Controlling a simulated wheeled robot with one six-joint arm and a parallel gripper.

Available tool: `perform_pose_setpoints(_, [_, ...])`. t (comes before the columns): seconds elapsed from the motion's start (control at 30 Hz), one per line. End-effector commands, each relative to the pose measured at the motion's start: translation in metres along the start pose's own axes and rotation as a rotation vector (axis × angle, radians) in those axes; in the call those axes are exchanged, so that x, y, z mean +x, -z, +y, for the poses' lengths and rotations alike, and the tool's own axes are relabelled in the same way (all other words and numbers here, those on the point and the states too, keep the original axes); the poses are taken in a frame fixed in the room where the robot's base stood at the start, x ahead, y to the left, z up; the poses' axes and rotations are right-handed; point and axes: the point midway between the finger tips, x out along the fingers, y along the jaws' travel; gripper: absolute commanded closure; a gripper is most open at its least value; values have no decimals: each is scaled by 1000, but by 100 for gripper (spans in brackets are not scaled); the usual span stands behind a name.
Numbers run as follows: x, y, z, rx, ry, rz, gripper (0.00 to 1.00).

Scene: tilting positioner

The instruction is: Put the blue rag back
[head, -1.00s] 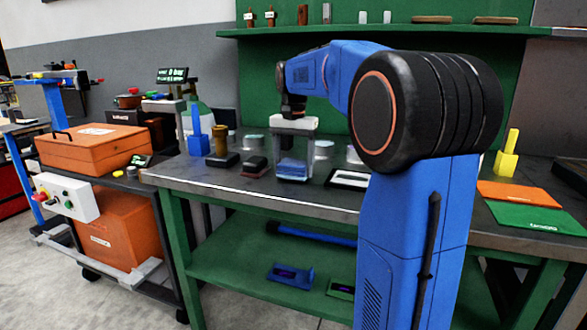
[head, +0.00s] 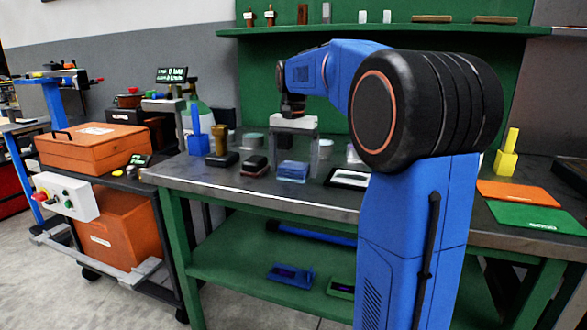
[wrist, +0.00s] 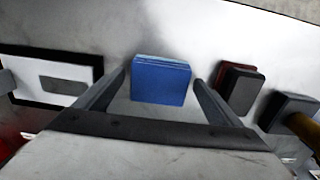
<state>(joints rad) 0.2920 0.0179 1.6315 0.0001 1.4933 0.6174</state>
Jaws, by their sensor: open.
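The blue rag (head: 293,172) is a folded, layered blue stack lying on the steel bench top. In the wrist view the blue rag (wrist: 161,82) appears between and beyond the two fingers. My gripper (head: 296,152) is open and empty, pointing down just above the rag. In the wrist view my gripper's (wrist: 160,82) fingers lie to either side of the rag, apart from it.
A dark red-and-grey block (head: 255,165) and a dark block with a brown knob (head: 221,150) stand left of the rag. A black-bordered white frame (head: 348,179) lies to its right. Orange (head: 512,194) and green (head: 537,218) sheets lie farther right. Clear bench shows in front.

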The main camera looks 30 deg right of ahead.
Motion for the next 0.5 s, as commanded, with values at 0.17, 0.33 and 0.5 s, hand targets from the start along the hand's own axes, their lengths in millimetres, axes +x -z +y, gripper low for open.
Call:
perform_pose_setpoints(0.17, [-31,1,0,0,2,3,11])
perform_pose_setpoints(0.33, [-64,1,0,0,1,2,11])
perform_pose_setpoints(0.5, [-91,0,0,0,1,1,11])
